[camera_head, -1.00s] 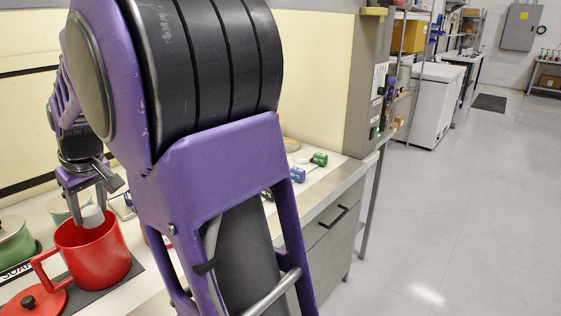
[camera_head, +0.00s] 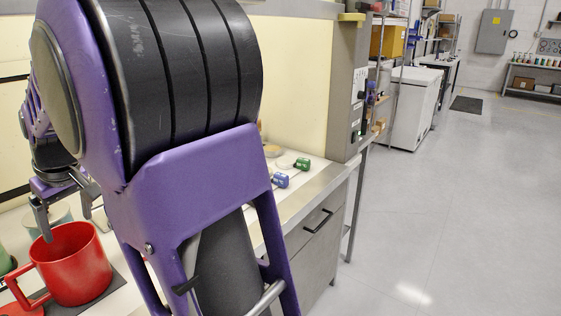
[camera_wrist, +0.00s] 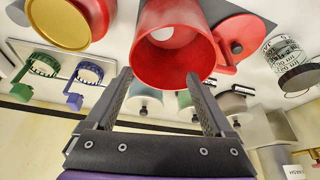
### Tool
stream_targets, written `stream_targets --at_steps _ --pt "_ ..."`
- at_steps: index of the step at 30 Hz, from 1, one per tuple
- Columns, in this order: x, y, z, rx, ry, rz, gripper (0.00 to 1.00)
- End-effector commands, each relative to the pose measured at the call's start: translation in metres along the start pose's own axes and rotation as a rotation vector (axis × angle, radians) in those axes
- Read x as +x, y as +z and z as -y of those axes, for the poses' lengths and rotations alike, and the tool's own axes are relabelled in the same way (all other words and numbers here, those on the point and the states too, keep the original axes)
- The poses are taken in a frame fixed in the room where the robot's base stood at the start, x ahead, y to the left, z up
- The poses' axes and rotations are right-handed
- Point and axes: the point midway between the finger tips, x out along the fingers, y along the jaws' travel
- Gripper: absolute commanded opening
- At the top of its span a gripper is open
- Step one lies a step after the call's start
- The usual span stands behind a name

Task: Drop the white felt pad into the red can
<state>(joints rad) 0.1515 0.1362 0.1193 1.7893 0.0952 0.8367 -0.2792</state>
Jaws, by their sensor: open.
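The red can (camera_head: 80,273) stands upright with its open mouth up and its handle to the left in the head view. It also shows in the wrist view (camera_wrist: 150,75), its mouth in front of my fingers. A small pale disc, which looks like the white felt pad (camera_wrist: 162,33), lies inside the can. My gripper (camera_head: 70,212) is above the can with its fingers apart and nothing between them. In the wrist view its fingertips (camera_wrist: 160,78) are spread on either side of the can's mouth.
A red lid (camera_wrist: 242,38) with a dark knob lies beside the can. A second red vessel with a gold inside (camera_wrist: 62,22), green and blue clamp-like items (camera_wrist: 42,64) and a labelled jar (camera_wrist: 285,55) are nearby. Lidded pots (camera_wrist: 145,98) stand close behind the can.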

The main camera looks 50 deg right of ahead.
Motion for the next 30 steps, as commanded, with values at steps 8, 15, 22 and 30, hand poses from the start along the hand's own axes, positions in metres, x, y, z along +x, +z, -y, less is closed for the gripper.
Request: stream_targets --at_steps 8,15,22,30 --pt "-0.061 -0.002 -0.001 0.001 0.002 -0.006 0.87" --pt "-0.099 -0.001 0.000 0.000 0.001 -0.003 0.87" --pt "-0.108 0.000 0.000 0.000 0.000 -0.001 0.87" --pt "-0.108 0.000 0.000 0.000 0.000 -0.001 0.87"
